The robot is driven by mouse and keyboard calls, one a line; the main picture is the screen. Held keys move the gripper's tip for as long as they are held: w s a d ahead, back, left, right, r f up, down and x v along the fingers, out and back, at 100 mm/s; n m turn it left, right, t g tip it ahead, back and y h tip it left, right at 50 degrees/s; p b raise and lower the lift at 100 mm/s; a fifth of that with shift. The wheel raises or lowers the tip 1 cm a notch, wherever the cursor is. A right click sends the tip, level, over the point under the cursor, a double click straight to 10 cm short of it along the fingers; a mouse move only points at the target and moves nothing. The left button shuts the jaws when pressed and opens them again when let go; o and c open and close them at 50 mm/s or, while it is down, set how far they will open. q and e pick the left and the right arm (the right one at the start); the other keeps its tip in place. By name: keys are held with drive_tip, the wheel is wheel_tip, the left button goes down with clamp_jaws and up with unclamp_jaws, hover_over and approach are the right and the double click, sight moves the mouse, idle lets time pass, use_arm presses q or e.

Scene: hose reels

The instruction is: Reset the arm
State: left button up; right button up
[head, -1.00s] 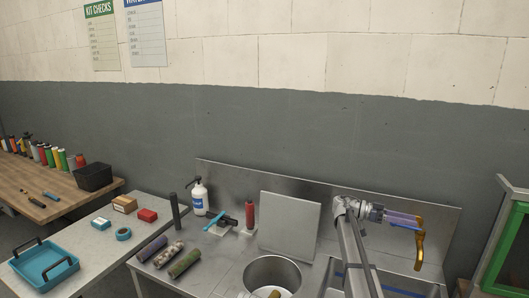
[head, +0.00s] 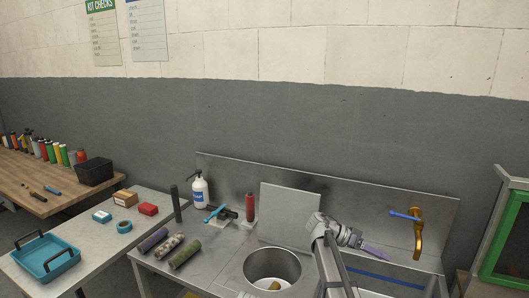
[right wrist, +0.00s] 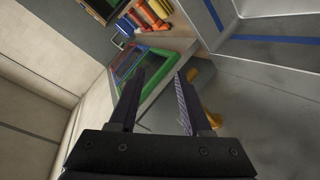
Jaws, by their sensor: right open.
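My right arm comes up from the bottom of the head view. Its gripper (head: 375,251), with purple fingers, points right over the sink, below and left of the brass tap (head: 418,240). The tap's blue lever (head: 404,215) points left, and the gripper is apart from it. In the right wrist view the two fingers of the gripper (right wrist: 160,78) are spread with nothing held between them. A yellow part, perhaps the tap, shows partly hidden behind the right finger. My left gripper is not in view.
A sink (head: 385,279) with a blue stripe lies under the gripper. Several rolls, a pump bottle (head: 198,191) and a blue tray (head: 47,262) are farther left. A green-framed cabinet (head: 490,255) stands right.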

drive_tip(key=s+a+f+n+t+y+b, duration=0.1)
drive_tip(key=s+a+f+n+y, duration=0.1)
drive_tip(key=s+a+f+n, duration=0.1)
drive_tip(key=s+a+f+n+y+b, duration=0.1)
drive_tip(key=s+a+f+n+y, duration=0.1)
drive_tip(key=s+a+f, duration=0.3)
drive_tip(key=s+a+f+n+t+y+b, duration=0.1)
drive_tip(key=s+a+f+n, duration=0.3)
drive_tip(key=a, duration=0.4)
drive_tip(key=shift+s+f+t+y+b, duration=0.3)
drive_tip(key=shift+f+y+b, duration=0.1)
drive_tip(key=shift+f, duration=0.3)
drive_tip(key=s+a+f+n+y+b, duration=0.1)
drive_tip(key=s+a+f+n+y, duration=0.2)
drive_tip(key=s+a, duration=0.3)
drive_tip(key=s+a+f+n+y+b, duration=0.1)
drive_tip(key=s+a+f+n+y, duration=0.2)
drive_tip(key=s+a, duration=0.4)
drive_tip(key=shift+a+f+n+b, duration=0.4)
drive_tip(key=shift+a+n, duration=0.3)
drive_tip(key=shift+n, duration=0.2)
drive_tip(key=shift+s, duration=0.1)
drive_tip(key=shift+c, duration=0.3)
